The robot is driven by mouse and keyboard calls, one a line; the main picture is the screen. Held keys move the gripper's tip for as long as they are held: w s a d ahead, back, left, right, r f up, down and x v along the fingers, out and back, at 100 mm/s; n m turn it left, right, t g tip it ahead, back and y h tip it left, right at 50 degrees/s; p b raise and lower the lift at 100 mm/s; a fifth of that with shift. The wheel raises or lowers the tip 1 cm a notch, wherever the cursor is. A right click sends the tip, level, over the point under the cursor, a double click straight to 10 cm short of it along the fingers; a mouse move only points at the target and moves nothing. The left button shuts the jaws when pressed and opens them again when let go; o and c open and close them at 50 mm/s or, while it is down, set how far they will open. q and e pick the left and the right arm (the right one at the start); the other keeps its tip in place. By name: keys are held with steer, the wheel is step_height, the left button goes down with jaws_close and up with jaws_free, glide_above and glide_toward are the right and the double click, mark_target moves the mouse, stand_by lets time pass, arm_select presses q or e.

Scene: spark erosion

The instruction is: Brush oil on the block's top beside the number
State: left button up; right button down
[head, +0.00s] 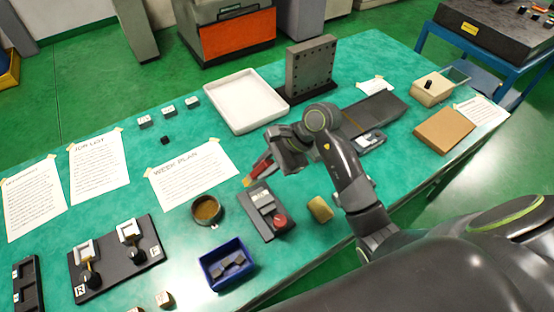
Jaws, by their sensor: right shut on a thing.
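My right gripper (272,158) is shut on a brush (257,168) with a red handle and a pale yellowish tip. The tip points down and left, close to the upper left end of a dark plate (252,222). A grey block (262,198) sits on this plate, with a red round part (280,221) beside it. I cannot make out a number on the block, or whether the brush touches anything. A round cup (207,209) with brown contents stands left of the plate. My left gripper is out of view.
A blue bin (213,277) with dark pieces stands near the front edge, and a yellowish sponge-like piece (320,209) lies right of the plate. A white tray (270,117) and a grey upright plate (311,65) stand behind. Taped papers (192,172) cover the left.

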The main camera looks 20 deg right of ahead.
steer(key=shift+s+r, duration=0.1)
steer(key=shift+f, duration=0.2)
step_height(320, 180, down, 4)
steer(key=shift+r+b, duration=0.25)
steer(key=shift+b, duration=0.7)
steer(key=shift+f, duration=0.3)
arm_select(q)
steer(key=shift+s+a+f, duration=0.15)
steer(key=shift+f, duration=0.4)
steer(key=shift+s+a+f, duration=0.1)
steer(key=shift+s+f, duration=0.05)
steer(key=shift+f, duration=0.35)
arm_select(e)
steer(key=shift+f, duration=0.2)
